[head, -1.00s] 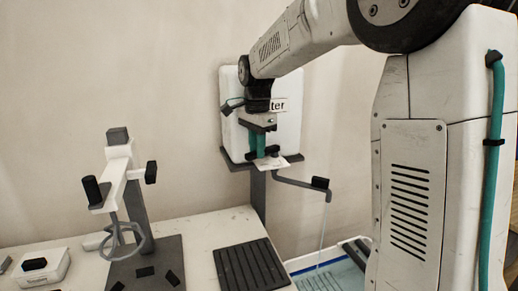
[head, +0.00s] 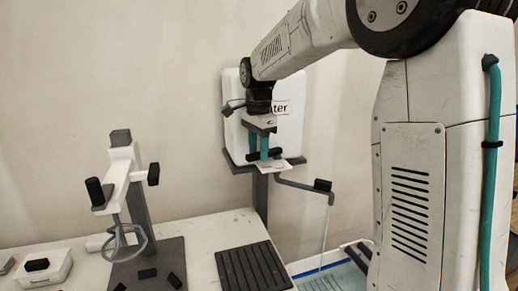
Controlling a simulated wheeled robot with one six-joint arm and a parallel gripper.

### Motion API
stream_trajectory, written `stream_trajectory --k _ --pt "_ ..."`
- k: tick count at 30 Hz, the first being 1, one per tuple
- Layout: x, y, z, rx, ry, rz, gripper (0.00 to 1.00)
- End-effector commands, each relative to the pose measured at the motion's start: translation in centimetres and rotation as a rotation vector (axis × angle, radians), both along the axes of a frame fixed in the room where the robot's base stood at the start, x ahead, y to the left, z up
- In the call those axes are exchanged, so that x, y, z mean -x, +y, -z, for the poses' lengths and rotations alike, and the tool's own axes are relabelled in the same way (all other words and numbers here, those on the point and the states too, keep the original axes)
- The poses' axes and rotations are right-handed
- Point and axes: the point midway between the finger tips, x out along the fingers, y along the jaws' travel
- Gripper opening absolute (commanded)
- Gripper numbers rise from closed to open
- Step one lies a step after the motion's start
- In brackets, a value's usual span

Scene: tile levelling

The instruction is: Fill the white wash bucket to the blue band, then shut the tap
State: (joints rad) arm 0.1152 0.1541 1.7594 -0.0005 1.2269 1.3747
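The white wash bucket (head: 303,267) is at the bottom edge, partly cut off and partly behind my arm. Its rim is white with a blue line, and pale blue water (head: 335,278) shows inside. A thin stream (head: 325,238) runs into it from the end of the grey spout (head: 300,186). The black tap handle (head: 276,154) is below the white water tank (head: 290,130). My gripper (head: 259,156) points down in front of the tank, at the handle. Its two teal fingers show a gap between them. Whether they touch the handle cannot be seen.
A black ribbed mat (head: 252,272) lies on the white counter (head: 195,228) left of the bucket. A grey and white stand (head: 128,185) with a whisk-like loop is further left. A small white box (head: 42,268) sits at far left.

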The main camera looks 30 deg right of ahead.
Motion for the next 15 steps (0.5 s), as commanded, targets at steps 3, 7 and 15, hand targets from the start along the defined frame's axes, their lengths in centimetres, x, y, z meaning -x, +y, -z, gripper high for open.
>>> stream_trajectory --k 3,7,15 --pt "0.0 0.0 0.0 0.0 0.0 0.0 0.42" --pt "0.0 0.0 -1.1 0.0 -0.001 0.0 0.42" --pt "0.0 0.0 -5.6 0.001 -0.003 0.0 0.42"
